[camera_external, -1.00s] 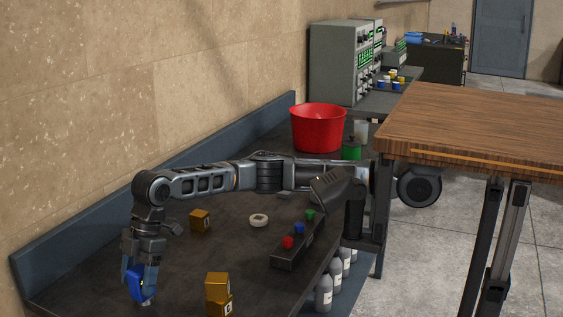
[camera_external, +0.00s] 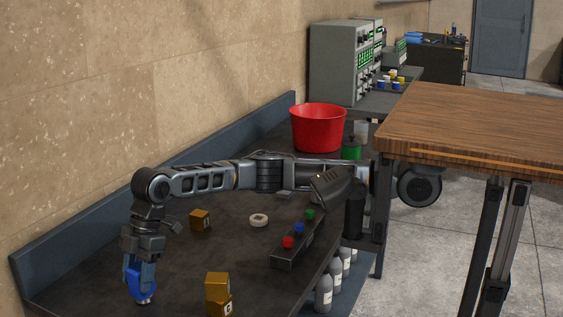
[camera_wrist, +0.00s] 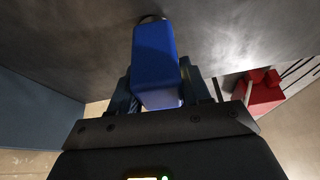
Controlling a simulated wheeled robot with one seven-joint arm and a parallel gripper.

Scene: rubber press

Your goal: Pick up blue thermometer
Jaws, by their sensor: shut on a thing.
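The blue thermometer (camera_external: 138,284) is at the near left end of the dark workbench. My gripper (camera_external: 141,277) points down and is shut on it. In the wrist view the thermometer (camera_wrist: 156,62) shows as a blue block between the fingers of my gripper (camera_wrist: 160,88). Its tip is close to the bench top; I cannot tell whether it touches. The fingers partly hide its sides.
Two stacked yellow boxes (camera_external: 218,290) stand to the right of my gripper. Another yellow box (camera_external: 200,220), a white ring (camera_external: 258,220) and a button panel (camera_external: 297,243) lie farther back. A red bucket (camera_external: 318,128) stands at the far end. A blue backboard (camera_external: 200,162) edges the bench.

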